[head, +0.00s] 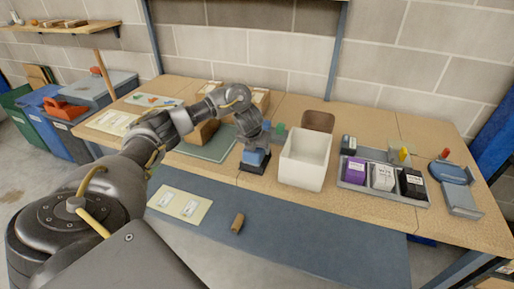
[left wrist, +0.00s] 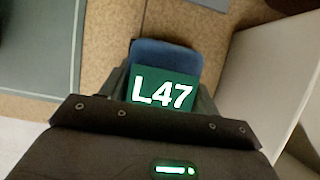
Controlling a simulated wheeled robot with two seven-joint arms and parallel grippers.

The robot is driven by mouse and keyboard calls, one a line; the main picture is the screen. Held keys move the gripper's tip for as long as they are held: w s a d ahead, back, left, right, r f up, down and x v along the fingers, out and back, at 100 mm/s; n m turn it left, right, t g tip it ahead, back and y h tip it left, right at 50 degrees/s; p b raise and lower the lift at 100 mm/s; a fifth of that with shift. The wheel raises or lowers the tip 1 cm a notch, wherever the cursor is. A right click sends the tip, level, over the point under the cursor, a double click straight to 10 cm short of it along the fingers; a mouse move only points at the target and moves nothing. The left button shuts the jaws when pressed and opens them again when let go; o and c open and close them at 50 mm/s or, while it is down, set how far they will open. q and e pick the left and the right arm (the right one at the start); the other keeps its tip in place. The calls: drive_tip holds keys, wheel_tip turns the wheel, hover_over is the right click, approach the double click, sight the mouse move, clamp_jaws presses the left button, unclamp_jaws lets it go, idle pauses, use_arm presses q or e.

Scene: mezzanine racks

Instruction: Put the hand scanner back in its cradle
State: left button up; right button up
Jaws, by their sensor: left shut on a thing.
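My left gripper (head: 257,147) reaches down over the bench and is shut on the hand scanner (head: 255,157), a blue body. In the left wrist view the scanner (left wrist: 165,52) sits between the two fingers, its green face with white "L47" towards the camera. In the head view a dark base (head: 252,168), possibly the cradle, shows right under the blue body on the bench. I cannot tell whether the scanner rests in it. The scanner's lower end is hidden. My right gripper is not in view.
A white open bin (head: 305,160) stands close to the right of the gripper. A grey tray (head: 350,182) with small boxes lies further right, beside a blue and grey device (head: 455,174). A green-grey mat (head: 208,146) and cardboard boxes (head: 205,132) are to the left.

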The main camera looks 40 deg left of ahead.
use_arm(q)
drive_tip(key=o, duration=1.2)
drive_tip(key=shift+o, duration=0.2)
drive_tip(key=p+v, duration=0.4)
drive_tip(key=v, duration=0.5)
drive_tip(key=shift+r, duration=0.4)
drive_tip(key=shift+s+d+r, duration=0.1)
drive_tip(key=shift+s+r, duration=0.25)
drive_tip(key=shift+r, duration=0.15)
drive_tip(key=shift+d+f, duration=0.1)
